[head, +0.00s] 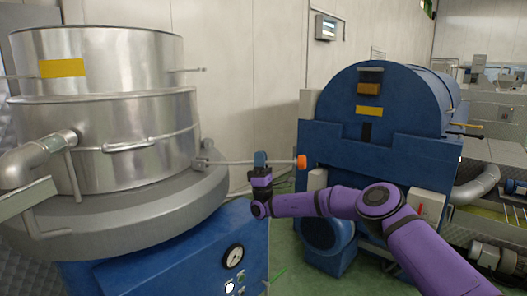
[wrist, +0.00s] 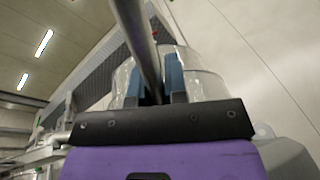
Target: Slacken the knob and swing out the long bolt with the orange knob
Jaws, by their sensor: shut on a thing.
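The long bolt (head: 232,163) is a thin grey rod that stands out to the right from the rim of the steel vessel (head: 135,115). The orange knob (head: 301,161) sits at its far right end. My gripper (head: 260,158), with blue fingers, is shut on the bolt's shaft, a little left of the knob. In the wrist view the shaft (wrist: 138,38) runs between the two fingers of my gripper (wrist: 154,82). The fingers hide a short stretch of the shaft.
A blue machine (head: 375,105) with a rounded housing stands just right of the knob. A blue cabinet with a gauge (head: 233,257) stands below the vessel. A bent steel pipe (head: 38,160) juts out at left. Green floor shows between the machines.

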